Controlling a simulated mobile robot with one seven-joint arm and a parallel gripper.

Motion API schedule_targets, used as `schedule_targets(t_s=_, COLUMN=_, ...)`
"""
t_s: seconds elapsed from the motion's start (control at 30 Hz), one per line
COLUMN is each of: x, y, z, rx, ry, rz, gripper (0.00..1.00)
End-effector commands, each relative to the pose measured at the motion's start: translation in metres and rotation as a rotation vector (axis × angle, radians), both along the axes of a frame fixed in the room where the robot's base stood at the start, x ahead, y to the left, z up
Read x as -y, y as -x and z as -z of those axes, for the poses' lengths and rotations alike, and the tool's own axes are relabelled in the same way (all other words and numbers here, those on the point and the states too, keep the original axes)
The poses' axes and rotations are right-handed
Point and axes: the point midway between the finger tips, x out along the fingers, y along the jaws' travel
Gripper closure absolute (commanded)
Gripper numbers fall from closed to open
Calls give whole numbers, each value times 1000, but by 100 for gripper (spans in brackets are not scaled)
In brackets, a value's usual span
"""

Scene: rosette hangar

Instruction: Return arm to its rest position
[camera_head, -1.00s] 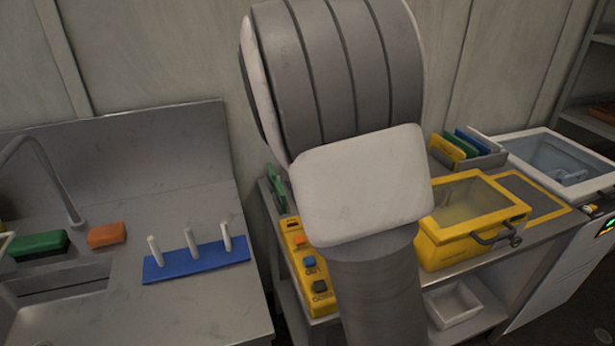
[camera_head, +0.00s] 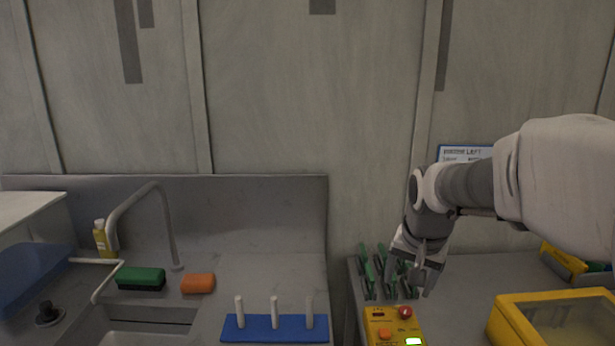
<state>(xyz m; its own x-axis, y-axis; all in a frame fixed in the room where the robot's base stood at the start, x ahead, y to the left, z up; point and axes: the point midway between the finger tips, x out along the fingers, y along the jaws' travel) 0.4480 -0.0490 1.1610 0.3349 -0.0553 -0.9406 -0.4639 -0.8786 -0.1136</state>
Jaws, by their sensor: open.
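My arm reaches in from the right edge of the head view and bends down at the wrist. My gripper (camera_head: 424,282) points downward above the back left part of the right-hand bench, just behind the yellow control box (camera_head: 393,327). Its jaws are open, and I see nothing held between them. Green-handled tools (camera_head: 368,272) stand right beside and partly behind the gripper. My forearm hides part of the wall sign and the back of the bench.
A sink with a faucet (camera_head: 170,225), a green brush (camera_head: 141,278), an orange sponge (camera_head: 198,284) and a blue peg rack (camera_head: 275,328) are at left. A yellow windowed box (camera_head: 555,318) stands at right. A gap separates the benches.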

Motion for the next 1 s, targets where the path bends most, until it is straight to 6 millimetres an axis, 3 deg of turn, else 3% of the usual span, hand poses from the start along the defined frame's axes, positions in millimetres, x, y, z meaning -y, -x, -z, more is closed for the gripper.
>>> schedule_targets(t_s=0.3, x=-22, y=80, z=-31, rx=56, ry=-19, rz=-189, gripper=26)
schedule_targets(t_s=0.6, x=-40, y=153, z=-38, rx=110, ry=52, rz=-361, gripper=26)
schedule_targets(t_s=0.8, x=-47, y=188, z=-33, rx=129, ry=118, rz=-441, gripper=26)
schedule_targets(t_s=1.0, x=-49, y=201, z=-29, rx=133, ry=151, rz=-473, gripper=26)
